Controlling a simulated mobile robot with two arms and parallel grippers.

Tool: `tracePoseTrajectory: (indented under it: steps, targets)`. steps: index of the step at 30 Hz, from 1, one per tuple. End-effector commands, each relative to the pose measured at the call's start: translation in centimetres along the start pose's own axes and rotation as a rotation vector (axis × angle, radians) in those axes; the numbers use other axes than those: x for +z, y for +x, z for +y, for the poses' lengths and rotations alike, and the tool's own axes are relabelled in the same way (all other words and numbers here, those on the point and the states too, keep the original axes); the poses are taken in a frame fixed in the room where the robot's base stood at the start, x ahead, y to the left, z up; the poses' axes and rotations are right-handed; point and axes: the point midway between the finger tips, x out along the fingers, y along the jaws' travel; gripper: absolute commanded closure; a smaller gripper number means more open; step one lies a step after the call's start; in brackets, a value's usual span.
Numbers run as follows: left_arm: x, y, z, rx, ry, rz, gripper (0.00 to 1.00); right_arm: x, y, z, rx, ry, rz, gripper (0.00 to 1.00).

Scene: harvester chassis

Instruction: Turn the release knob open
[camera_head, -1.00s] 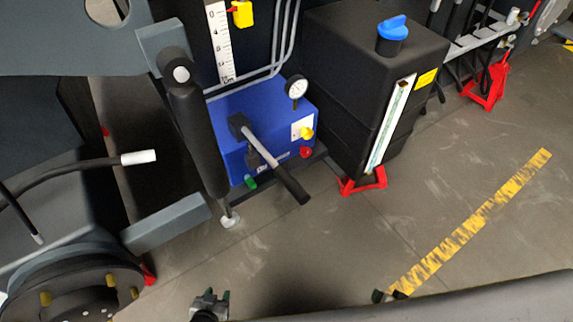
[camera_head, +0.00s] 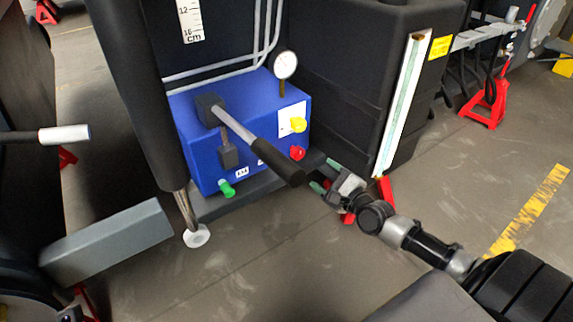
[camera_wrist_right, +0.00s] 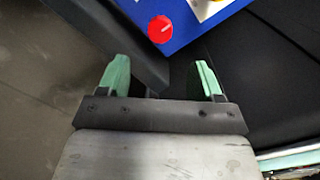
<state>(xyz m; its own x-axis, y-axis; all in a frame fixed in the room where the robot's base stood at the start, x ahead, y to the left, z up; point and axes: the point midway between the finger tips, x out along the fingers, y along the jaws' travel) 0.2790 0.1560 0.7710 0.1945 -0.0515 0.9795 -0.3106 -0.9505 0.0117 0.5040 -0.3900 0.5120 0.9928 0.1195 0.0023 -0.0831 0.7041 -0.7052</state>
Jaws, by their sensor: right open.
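The blue box (camera_head: 215,135) carries several small controls: a red knob (camera_head: 297,153), a yellow knob (camera_head: 298,125) on a white plate, and a green knob (camera_head: 227,188) low at its front left. I cannot tell which one the task calls the release knob. My right gripper (camera_head: 325,176) is open and empty, just below and to the right of the red knob, apart from it. In the right wrist view the red knob (camera_wrist_right: 161,29) lies beyond the gap between the green fingertips (camera_wrist_right: 162,65). My left gripper is not in view.
A lever with a black grip (camera_head: 277,161) slants across the box front, ending close left of my right gripper. A dial gauge (camera_head: 285,65) stands on the box. A black tank (camera_head: 340,85) stands at right, near red stands (camera_head: 486,100). Floor in front is clear.

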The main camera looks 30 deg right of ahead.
Motion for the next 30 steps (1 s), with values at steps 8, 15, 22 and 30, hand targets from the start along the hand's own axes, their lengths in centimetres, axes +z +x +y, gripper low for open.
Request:
tracePoseTrajectory:
  steps: [8,15,22,30]
  targets:
    - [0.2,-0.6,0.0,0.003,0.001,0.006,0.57,0.0,3.8,0.0,-0.006,0.002,-0.002,0.35]
    - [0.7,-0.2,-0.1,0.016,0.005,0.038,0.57,-0.1,8.0,0.0,-0.002,0.0,-0.001,0.35]
    - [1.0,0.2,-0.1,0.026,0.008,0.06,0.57,-0.1,10.2,0.0,0.0,-0.001,0.001,0.35]
    - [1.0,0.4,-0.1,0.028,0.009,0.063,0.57,0.0,10.6,0.0,0.002,-0.002,0.002,0.35]
